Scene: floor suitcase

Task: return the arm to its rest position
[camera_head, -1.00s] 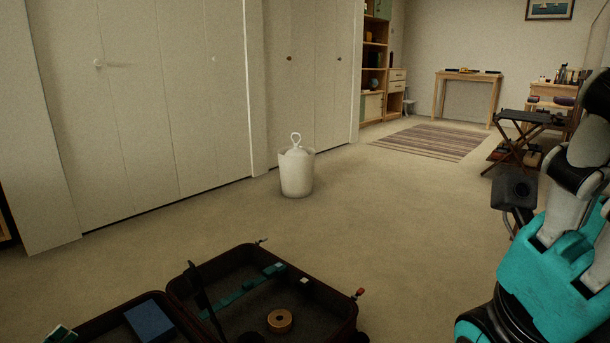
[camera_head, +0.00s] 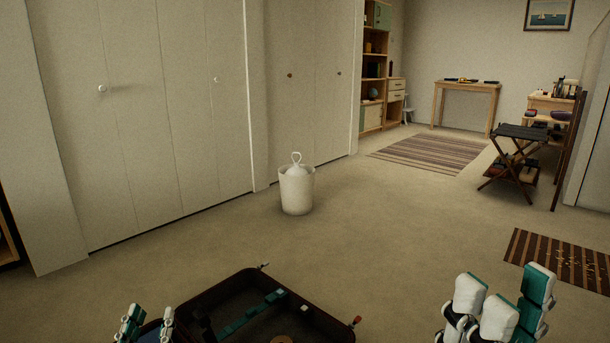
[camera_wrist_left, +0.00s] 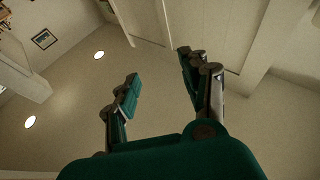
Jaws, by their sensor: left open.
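My right gripper (camera_head: 503,300) is low at the bottom right of the head view, over bare floor to the right of the suitcase. Its teal and white fingers stand up apart, and I see nothing held. Both palms are below the picture's edge in the head view.
The dark open suitcase (camera_head: 205,297) lies on the floor at the bottom, with a teal strap (camera_head: 250,316) and part of a brown ring (camera_head: 283,338) inside. A white bin (camera_head: 296,192) stands beyond it. A striped mat (camera_head: 560,262) lies right. The middle floor is clear.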

